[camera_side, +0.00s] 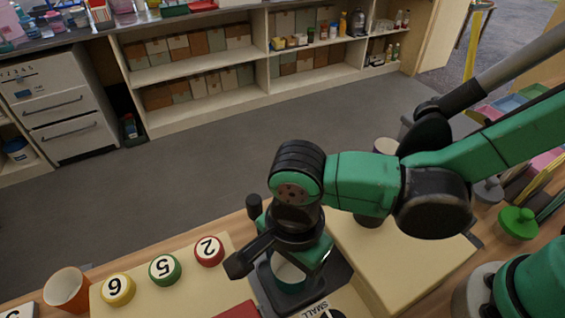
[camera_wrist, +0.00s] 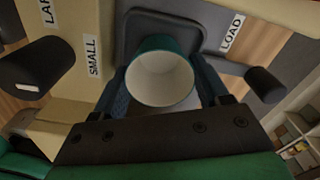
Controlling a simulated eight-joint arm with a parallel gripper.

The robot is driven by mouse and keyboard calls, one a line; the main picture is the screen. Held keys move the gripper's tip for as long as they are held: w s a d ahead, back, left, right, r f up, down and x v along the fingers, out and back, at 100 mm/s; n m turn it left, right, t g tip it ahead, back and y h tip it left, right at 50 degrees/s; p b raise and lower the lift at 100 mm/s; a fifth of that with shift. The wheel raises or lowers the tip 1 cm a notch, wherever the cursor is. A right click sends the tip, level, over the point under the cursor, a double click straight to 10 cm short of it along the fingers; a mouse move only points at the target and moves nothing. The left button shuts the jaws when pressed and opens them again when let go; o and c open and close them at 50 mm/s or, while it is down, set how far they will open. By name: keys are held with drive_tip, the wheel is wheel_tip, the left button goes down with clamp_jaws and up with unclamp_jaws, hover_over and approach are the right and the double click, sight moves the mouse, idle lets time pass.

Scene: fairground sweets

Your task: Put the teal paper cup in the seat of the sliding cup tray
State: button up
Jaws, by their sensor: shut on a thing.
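The teal paper cup (camera_wrist: 160,78), white inside, is upright with its open mouth toward the wrist camera. In the side view its pale inside (camera_side: 288,270) shows below my gripper (camera_side: 290,250), and the rest is mostly hidden. In the wrist view my gripper (camera_wrist: 163,88) is shut on the cup, a blue finger on each side. The dark grey sliding cup tray (camera_wrist: 133,28) with a raised rim lies under and behind the cup. It also shows in the side view (camera_side: 338,273). I cannot tell whether the cup's base touches the seat.
Signs read LOAD (camera_wrist: 231,32) and SMALL (camera_wrist: 93,57). Black knobs stand left (camera_wrist: 40,66) and right (camera_wrist: 264,85) of the cup. Numbered discs (camera_side: 165,269) and an orange cup (camera_side: 67,289) sit at left. A beige block (camera_side: 400,262) lies right of the tray.

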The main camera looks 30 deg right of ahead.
drive_tip(key=shift+f, duration=0.15)
drive_tip(key=o, duration=1.2)
drive_tip(key=shift+o, duration=0.2)
wheel_tip(320, 180, up, 12)
drive_tip(key=shift+r, duration=0.2)
